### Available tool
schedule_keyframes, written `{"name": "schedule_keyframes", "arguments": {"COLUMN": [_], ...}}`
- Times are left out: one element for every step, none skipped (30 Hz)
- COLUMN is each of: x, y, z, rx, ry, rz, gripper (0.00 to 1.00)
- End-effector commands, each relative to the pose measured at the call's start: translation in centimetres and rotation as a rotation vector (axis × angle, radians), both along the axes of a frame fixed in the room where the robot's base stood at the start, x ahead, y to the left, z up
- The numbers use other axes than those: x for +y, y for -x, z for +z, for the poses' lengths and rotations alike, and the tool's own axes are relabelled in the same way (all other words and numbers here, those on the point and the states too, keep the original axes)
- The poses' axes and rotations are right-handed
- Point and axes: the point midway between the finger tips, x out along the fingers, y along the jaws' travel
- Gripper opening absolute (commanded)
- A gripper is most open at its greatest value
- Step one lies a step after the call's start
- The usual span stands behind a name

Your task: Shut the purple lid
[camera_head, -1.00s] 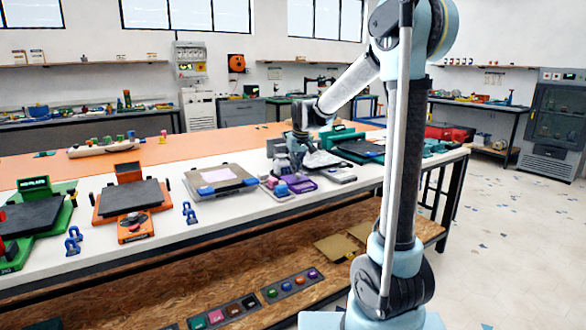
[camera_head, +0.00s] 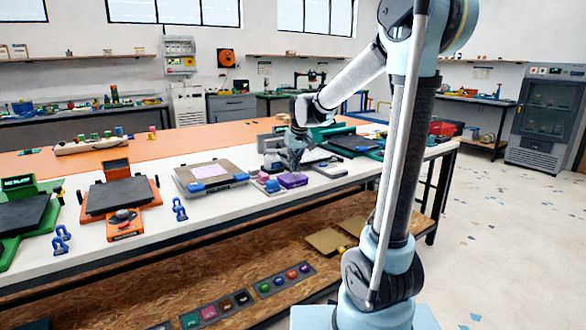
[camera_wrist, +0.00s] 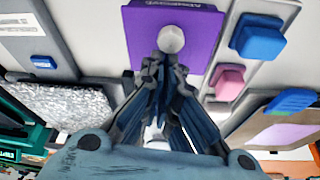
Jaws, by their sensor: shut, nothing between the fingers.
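The purple lid (camera_head: 293,180) is on a grey unit near the front edge of the white table. In the wrist view the purple lid (camera_wrist: 205,38) shows as a flat panel with dark lettering, and a round grey knob (camera_wrist: 171,39) stands in front of its middle. My gripper (camera_head: 293,168) is right at the lid from above. In the wrist view my gripper (camera_wrist: 165,72) has its fingers together, empty, just below the knob. I cannot tell whether the fingertips touch the lid, nor its exact tilt.
Beside the lid are a blue block (camera_wrist: 257,36) and a pink block (camera_wrist: 230,80). A grey flat press (camera_head: 212,178) with blue catches and an orange printer (camera_head: 121,195) stand to the left. Green machines (camera_head: 360,143) stand to the right.

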Motion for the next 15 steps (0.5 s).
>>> {"name": "schedule_keyframes", "arguments": {"x": [-0.3,-0.4,-0.5,-0.5,-0.6,-0.6,-0.7,-0.8,-0.8,-0.9,-0.9,-1.0,-1.0,-1.1,-1.1], "y": [0.6,0.7,0.8,0.9,1.0,1.0,1.1,1.2,1.3,1.4,1.4,1.5,1.6,1.7,1.7], "z": [0.4,0.8,1.3,1.8,2.3,2.9,3.4,3.9,4.6,5.0,5.5,6.0,6.4,6.8,7.2], "rx": [0.009,0.009,0.009,0.008,0.008,0.008,0.007,0.007,0.006,0.006,0.006,0.005,0.005,0.005,0.005], "ry": [0.004,0.004,0.004,0.003,0.003,0.003,0.002,0.002,0.002,0.002,0.002,0.001,0.001,0.000,0.000], "rz": [-0.001,-0.001,-0.001,-0.001,-0.001,-0.001,-0.001,-0.001,-0.002,-0.002,-0.002,-0.002,-0.002,-0.002,-0.002], "gripper": [0.00,0.00,0.00,0.00,0.00,0.00,0.00,0.00,0.00,0.00,0.00,0.00,0.00,0.00,0.00]}}
